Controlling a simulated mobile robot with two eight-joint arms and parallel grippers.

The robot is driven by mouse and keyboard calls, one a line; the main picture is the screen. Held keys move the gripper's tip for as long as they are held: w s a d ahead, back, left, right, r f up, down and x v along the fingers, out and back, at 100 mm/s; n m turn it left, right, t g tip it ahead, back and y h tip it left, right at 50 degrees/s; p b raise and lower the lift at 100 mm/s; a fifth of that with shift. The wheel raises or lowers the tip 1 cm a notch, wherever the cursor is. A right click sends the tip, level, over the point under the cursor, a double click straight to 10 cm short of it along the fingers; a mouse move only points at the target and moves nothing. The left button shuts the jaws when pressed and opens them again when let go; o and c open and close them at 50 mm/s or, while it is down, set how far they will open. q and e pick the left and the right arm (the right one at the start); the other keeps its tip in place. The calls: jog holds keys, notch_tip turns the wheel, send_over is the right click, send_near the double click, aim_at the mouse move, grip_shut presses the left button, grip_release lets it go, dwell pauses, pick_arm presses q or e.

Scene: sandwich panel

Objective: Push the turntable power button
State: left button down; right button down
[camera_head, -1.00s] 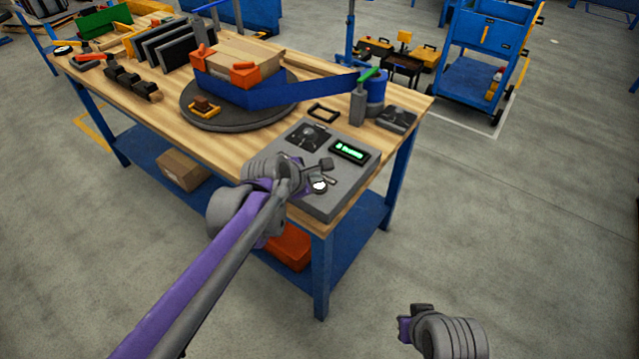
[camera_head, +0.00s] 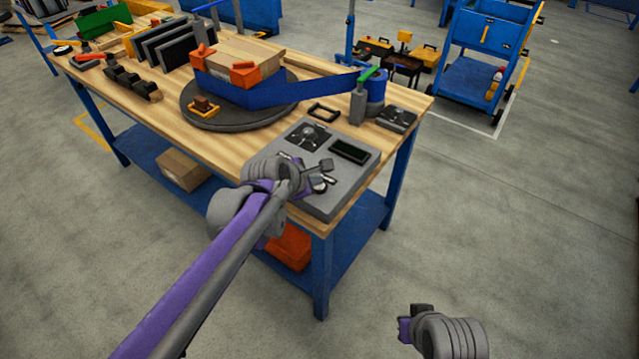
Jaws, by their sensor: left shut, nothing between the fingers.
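A grey control box (camera_head: 335,203) sits at the near right corner of the wooden workbench. Its small display (camera_head: 350,151) is dark, and a round dial (camera_head: 309,137) is at its upper left. My left gripper (camera_head: 325,172) is shut and empty over the front part of the box. It is at a round button (camera_head: 321,188), mostly covered by the fingers; I cannot tell whether they touch it. The grey round turntable (camera_head: 240,119) stands behind, carrying a wood-coloured block with orange clamps and a blue strap.
The workbench (camera_head: 185,133) has blue legs and a lower shelf with a cardboard box (camera_head: 185,168) and an orange bin (camera_head: 289,247). The floor at right is clear.

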aim_at(315, 187)
pick_arm(q)
jog(key=shift+f, duration=0.25)
jog(key=shift+r, duration=0.1)
jog(key=shift+r+p, duration=0.3)
jog(key=shift+p, duration=0.05)
jog(key=shift+r, duration=0.1)
notch_tip(315, 187, up, 6)
jog(key=p, duration=0.4)
dwell(0.3)
dwell(0.4)
